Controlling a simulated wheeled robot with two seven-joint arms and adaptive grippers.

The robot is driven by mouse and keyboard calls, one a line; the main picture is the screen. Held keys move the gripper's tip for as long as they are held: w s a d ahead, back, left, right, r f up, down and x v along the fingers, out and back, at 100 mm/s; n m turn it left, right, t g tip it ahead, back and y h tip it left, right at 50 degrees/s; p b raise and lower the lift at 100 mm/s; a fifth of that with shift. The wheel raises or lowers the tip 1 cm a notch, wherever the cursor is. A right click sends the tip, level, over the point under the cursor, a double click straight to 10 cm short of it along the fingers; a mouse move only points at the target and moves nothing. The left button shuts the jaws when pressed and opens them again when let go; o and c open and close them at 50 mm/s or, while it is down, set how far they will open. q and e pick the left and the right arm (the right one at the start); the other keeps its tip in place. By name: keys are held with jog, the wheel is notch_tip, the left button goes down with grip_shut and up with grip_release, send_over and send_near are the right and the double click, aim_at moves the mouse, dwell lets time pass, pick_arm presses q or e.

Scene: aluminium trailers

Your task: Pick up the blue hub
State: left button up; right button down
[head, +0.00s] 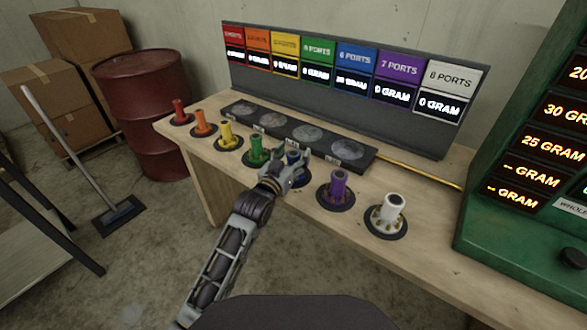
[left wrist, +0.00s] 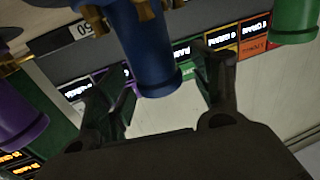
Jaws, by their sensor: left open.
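The blue hub (head: 293,157) stands upright in the row on the wooden bench, between the green hub and the purple hub. My left gripper (head: 291,167) reaches it from the front, and its fingers hide much of the hub and its round base. In the left wrist view the blue hub (left wrist: 150,50) shows large between the two spread fingers (left wrist: 160,92). The gripper is open, with a gap visible on each side of the hub; whether a finger touches it I cannot tell. My right gripper is in neither view.
The green hub (head: 256,150) and purple hub (head: 338,186) stand close on either side. A white hub (head: 392,212) is at the right end. A dark strip with round pads (head: 306,134) lies behind the row, before the display panel (head: 300,90). A green machine (head: 490,215) stands at right.

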pick_arm(q)
jog(key=shift+w+d, duration=0.1)
jog(key=shift+w, duration=0.1)
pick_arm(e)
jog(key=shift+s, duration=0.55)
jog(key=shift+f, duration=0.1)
pick_arm(q)
grip_shut()
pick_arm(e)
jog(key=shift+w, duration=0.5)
